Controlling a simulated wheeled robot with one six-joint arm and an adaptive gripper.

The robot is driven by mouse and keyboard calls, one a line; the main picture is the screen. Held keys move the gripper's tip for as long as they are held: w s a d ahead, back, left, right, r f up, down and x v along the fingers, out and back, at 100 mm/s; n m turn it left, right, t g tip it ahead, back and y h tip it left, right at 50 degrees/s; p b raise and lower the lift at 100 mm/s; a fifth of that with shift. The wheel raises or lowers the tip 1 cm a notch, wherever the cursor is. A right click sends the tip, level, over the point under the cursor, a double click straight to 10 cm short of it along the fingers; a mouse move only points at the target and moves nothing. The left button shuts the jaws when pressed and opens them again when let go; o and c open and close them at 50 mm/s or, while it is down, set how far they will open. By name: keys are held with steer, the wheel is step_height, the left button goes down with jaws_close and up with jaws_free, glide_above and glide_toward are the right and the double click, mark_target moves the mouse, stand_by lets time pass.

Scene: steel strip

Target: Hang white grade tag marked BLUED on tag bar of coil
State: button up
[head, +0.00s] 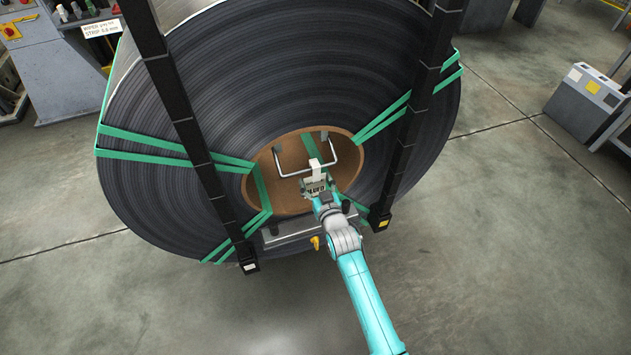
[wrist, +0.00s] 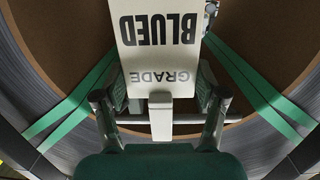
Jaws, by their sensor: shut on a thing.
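The white tag (wrist: 158,50) shows the words BLUED and GRADE, upside down, in the wrist view. It also shows as a small white shape in the head view (head: 316,166), in front of the coil's core. My gripper (wrist: 160,108) is shut on the tag's near end. The coil (head: 230,90) is a large dark strip roll with a brown core (head: 292,158). A pale metal bar (head: 334,150) spans the core opening, and the tag is close to it. I cannot tell whether the tag touches the bar.
Green straps (head: 160,147) cross the coil's face. Two black uprights (head: 190,130) (head: 418,115) stand in front of it, either side of my arm. A grey machine with a sign (head: 101,31) is at the upper left. A grey box (head: 585,100) is at the right.

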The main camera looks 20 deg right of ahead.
steer(key=shift+f, duration=0.45)
steer(key=o, duration=1.7)
steer(key=s+r, duration=0.1)
steer(key=s, duration=1.1)
steer(key=shift+a+r, duration=0.15)
steer(key=s+a+r+g, duration=0.1)
steer(key=s+r, duration=0.2)
steer(key=s, duration=2.9)
steer(key=s+r, duration=0.8)
steer(key=s, duration=0.1)
steer(key=shift+g, duration=0.4)
